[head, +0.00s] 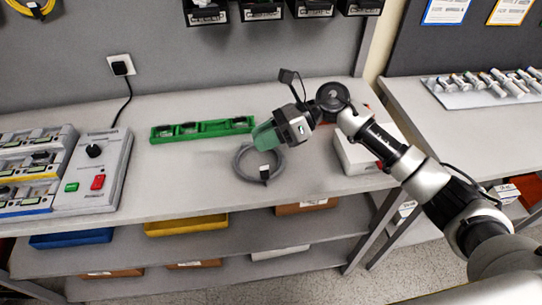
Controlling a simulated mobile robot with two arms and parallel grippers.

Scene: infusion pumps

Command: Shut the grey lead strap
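A grey lead (238,163) lies coiled in a loop on the light grey bench top. A small dark strap (264,173) sits at the front right of the coil; it is too small to tell whether it is open or shut. My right gripper (262,138) comes in from the right and is over the back right part of the coil, hiding some of it. Its green finger parts point left and down. I cannot tell whether its fingers are apart, or whether they touch the lead. My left gripper is not in view.
A green tray (190,131) lies behind the coil. A grey control box (95,170) with red and green buttons and a rack of devices (35,170) stand at the left. A white box (352,155) stands to the right, partly behind my arm. The bench front left of the coil is clear.

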